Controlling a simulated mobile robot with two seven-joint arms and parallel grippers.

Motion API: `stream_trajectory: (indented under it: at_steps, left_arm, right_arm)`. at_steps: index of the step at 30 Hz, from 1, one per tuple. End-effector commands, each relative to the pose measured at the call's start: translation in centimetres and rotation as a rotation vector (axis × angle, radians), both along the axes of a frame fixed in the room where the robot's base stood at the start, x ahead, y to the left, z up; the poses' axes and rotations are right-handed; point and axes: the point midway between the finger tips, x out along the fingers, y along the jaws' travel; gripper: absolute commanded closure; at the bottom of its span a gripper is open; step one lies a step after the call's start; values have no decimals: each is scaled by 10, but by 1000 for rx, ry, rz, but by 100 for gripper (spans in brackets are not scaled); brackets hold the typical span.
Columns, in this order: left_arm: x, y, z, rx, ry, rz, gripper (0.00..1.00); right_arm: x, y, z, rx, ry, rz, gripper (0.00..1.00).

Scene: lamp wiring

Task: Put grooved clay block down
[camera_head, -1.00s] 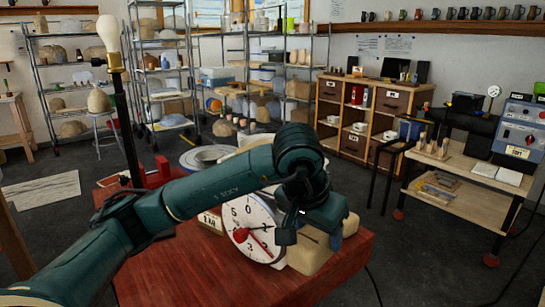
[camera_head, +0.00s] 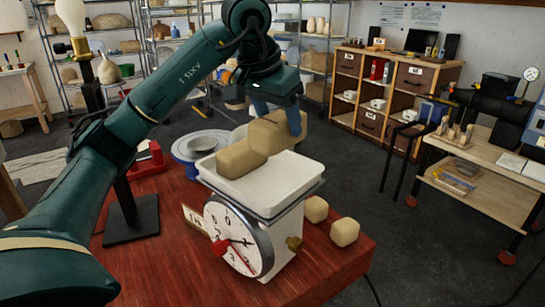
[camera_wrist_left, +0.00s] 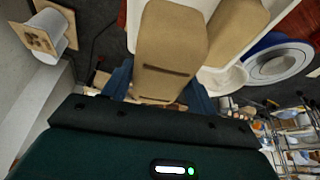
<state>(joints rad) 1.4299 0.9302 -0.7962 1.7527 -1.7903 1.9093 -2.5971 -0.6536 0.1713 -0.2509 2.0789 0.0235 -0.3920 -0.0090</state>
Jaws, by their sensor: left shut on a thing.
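My left gripper (camera_head: 279,121) has blue fingers and is shut on the grooved clay block (camera_head: 270,137), a tan block held tilted over the back right of the scale's white tray (camera_head: 284,187). In the left wrist view, the grooved clay block (camera_wrist_left: 172,40) shows dark grooves on its face, between the fingers of the gripper (camera_wrist_left: 160,92). A second tan clay block (camera_head: 238,160) sits on the tray, just left of the held one. I cannot tell whether the two blocks touch, or whether the held one touches the tray. My right gripper is not in view.
The dial scale (camera_head: 238,238) stands on the red table (camera_head: 165,262). Two small clay blocks (camera_head: 316,209) (camera_head: 345,231) lie right of it. A grey bowl on a wheel (camera_head: 200,145) is behind left. A lamp stand (camera_head: 130,220) with a bulb stands left.

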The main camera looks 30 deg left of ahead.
Motion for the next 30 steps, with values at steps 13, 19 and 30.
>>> stream_trajectory:
  at_steps: [13, 19, 30]
  left_arm:
    - [0, 1, -56, -1, -5, 1, 100]
    - [-1, 2, -78, 0, -1, 2, 100]
    - [0, 1, -93, -2, -7, 2, 100]
  right_arm:
    - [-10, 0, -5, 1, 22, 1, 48]
    - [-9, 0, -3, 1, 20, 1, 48]
    - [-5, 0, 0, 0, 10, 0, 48]
